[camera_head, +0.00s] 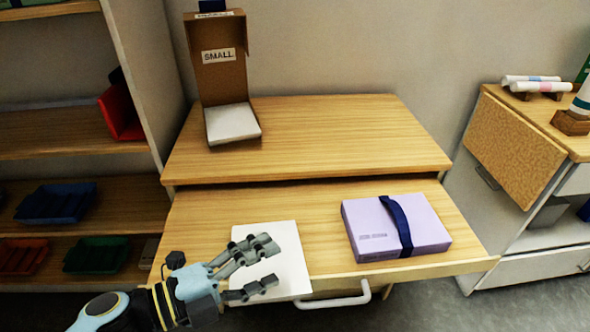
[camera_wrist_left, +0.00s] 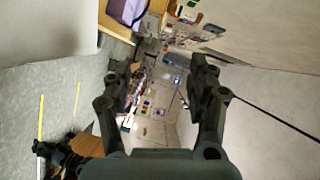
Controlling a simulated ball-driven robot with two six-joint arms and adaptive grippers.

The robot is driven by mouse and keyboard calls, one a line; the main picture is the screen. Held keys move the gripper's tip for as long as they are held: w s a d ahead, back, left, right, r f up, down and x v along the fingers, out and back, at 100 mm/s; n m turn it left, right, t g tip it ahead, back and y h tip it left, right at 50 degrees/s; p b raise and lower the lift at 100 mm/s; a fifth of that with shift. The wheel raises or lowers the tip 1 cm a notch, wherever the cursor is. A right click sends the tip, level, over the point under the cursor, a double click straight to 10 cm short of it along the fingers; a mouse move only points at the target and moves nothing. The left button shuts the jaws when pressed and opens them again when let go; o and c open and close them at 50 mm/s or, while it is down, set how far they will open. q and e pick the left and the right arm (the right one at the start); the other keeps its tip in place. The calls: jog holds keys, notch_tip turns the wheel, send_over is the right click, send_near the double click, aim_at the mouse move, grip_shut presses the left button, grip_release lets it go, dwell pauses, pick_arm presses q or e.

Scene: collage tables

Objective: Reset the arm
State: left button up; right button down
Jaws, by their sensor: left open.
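My left gripper (camera_head: 262,268) is open and empty. In the head view it is over the front left part of the pulled-out lower wooden board, in front of a white sheet or panel (camera_head: 286,244) that it partly hides. In the left wrist view the two fingers of the left gripper (camera_wrist_left: 166,80) stand apart with nothing between them, and the room shows beyond. My right gripper is not in view.
A lilac box with a dark blue strap (camera_head: 430,228) lies on the lower board (camera_head: 325,200), right of the gripper. An open cardboard box marked SMALL (camera_head: 222,75) stands on the upper tabletop (camera_head: 340,130). Shelves with bins (camera_head: 55,203) stand left; a cabinet (camera_head: 520,145) stands right.

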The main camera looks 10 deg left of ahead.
pick_arm(q)
jog(key=w+a+r+n+t+y, duration=0.3)
jog(key=a+r+n+y, duration=0.1)
jog(key=a+n+y, duration=0.15)
jog(key=w+a+r+n+t+y, duration=0.3)
jog(key=a+n+y, duration=0.1)
jog(key=a, duration=0.2)
jog(key=s+a+n+g+y, duration=0.7)
jog(key=a+n, duration=0.3)
jog(key=n, duration=0.2)
jog(key=s+d+f+n+g+h, duration=0.1)
jog(key=s+d+g+h, duration=0.15)
jog(key=s, duration=0.45)
jog(key=s+d+n+g+h, duration=0.1)
jog(key=s+d+g, duration=0.25)
jog(key=s, duration=0.25)
notch_tip(320, 180, down, 34)
jog(key=s+a+g+b, duration=0.2)
jog(key=a+b, duration=0.1)
jog(key=b, duration=0.5)
jog(key=s+f+g+b, duration=0.1)
jog(key=s+f+b, duration=0.5)
jog(key=s+f, duration=1.2)
notch_tip(320, 180, down, 4)
jog(key=shift+s+a+r+n, duration=0.1)
jog(key=shift+s+a+n, duration=0.25)
